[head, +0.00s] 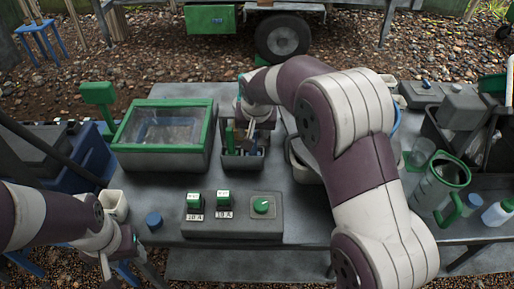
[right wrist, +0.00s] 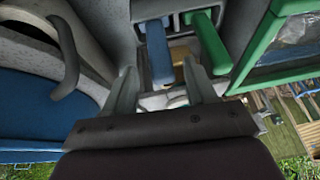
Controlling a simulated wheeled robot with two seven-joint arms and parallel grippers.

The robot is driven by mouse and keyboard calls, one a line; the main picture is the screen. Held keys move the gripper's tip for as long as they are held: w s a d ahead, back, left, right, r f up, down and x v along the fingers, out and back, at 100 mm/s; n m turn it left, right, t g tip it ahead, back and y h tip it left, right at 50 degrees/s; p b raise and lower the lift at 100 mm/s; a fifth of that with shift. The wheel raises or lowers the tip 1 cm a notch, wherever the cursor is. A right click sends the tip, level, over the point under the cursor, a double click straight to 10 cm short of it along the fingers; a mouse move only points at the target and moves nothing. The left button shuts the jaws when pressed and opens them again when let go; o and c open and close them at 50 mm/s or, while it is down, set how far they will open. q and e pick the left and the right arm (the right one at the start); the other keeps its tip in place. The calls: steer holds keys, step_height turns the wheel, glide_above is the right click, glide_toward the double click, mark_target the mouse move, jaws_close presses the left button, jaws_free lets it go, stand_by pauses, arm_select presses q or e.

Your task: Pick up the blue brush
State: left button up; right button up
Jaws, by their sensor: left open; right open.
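The blue brush (right wrist: 158,55) shows its handle in the right wrist view, standing in a grey holder beside a green handle (right wrist: 208,45). My right gripper (right wrist: 163,92) is open, its fingers on either side of the blue handle's line, with the handle just beyond them; I cannot tell whether they touch it. In the head view the right gripper (head: 254,117) is over the grey caddy (head: 245,162), and my arm hides much of it, so the blue brush is not clear there. My left gripper (head: 110,268) is open and empty at the lower left, in front of the table.
A green-framed box (head: 163,157) with a clear lid stands left of the caddy. A grey control box (head: 232,218) with green switches sits at the front edge. A clear jug (head: 437,185) and a white bottle (head: 497,213) stand right. A blue lid (head: 153,221) lies front left.

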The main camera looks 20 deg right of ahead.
mark_target(253, 149)
steer(key=x, duration=0.5)
steer(key=shift+s+f+b, duration=0.15)
steer(key=shift+f+b, duration=0.05)
steer(key=shift+b, duration=0.15)
steer(key=shift+s, duration=0.1)
jaws_close()
steer(key=shift+r, duration=0.1)
